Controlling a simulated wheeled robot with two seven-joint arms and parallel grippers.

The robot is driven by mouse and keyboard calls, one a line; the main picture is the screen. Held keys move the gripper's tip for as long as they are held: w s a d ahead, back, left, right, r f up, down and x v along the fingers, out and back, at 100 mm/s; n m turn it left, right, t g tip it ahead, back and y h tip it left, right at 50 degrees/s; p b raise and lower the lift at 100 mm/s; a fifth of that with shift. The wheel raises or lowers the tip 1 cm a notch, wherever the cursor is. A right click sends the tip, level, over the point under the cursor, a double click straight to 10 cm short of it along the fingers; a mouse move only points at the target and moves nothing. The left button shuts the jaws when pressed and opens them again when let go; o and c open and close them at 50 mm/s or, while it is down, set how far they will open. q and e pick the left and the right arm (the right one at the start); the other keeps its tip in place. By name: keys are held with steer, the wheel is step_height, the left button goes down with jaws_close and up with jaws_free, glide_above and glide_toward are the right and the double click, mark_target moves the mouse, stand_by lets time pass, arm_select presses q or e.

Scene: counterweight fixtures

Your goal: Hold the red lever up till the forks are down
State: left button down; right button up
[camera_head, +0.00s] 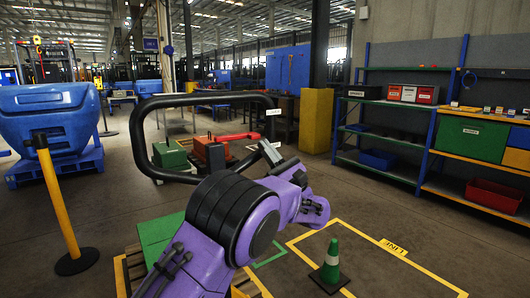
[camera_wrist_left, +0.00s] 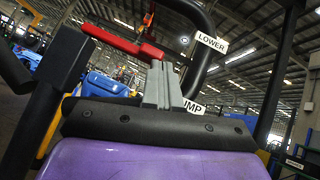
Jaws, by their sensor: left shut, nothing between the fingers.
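The red lever (camera_head: 237,136) lies roughly level above a red housing (camera_head: 208,152) inside a black looped handle (camera_head: 205,100). The red lever also shows in the left wrist view (camera_wrist_left: 122,40), running from upper left to the grey fingertips. My left gripper (camera_head: 268,150) is shut and empty, close to the lever's right end; its fingers show in the wrist view (camera_wrist_left: 160,72). Whether the fingertips touch the lever I cannot tell. A label reading LOWER (camera_wrist_left: 211,42) is beside the lever. The forks cannot be made out. My right gripper is not in view.
A green cone (camera_head: 331,262) stands in a yellow floor marking at right. A yellow post (camera_head: 58,200) and a blue bin (camera_head: 50,120) are at left. Shelves (camera_head: 385,140) stand at back right. The black handle frame surrounds the space beside my gripper.

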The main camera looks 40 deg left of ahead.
arm_select(q)
steer(key=v, duration=1.1)
steer(key=shift+a+f+b, duration=0.25)
steer(key=shift+b, duration=0.05)
steer(key=shift+w, duration=0.1)
